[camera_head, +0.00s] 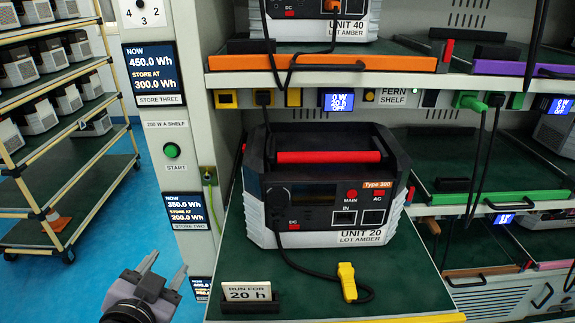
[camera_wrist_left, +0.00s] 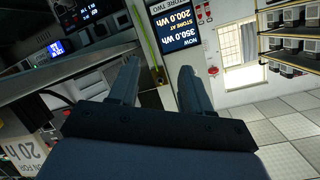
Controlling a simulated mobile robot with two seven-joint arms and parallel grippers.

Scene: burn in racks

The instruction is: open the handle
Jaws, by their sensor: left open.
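The Unit 20 power station (camera_head: 325,205), dark with white lower corners, sits on a green pulled-out shelf (camera_head: 235,260). A red handle (camera_head: 330,156) lies across its top, and I cannot tell whether it is folded or raised. My left gripper (camera_head: 166,268) is at the lower left, in front of the rack and left of the shelf, well apart from the handle. Its jaws are open and empty. In the left wrist view the open fingers (camera_wrist_left: 158,78) have nothing between them, and the red handle does not show. My right gripper is not in view.
A black cable with a yellow plug (camera_head: 347,281) lies on the shelf by a "Run for 20 h" sign (camera_head: 249,292). Unit 40 (camera_head: 320,20) stands on the shelf above, with an orange front bar (camera_head: 320,63). A wheeled rack (camera_head: 60,190) stands far left; blue floor is free between.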

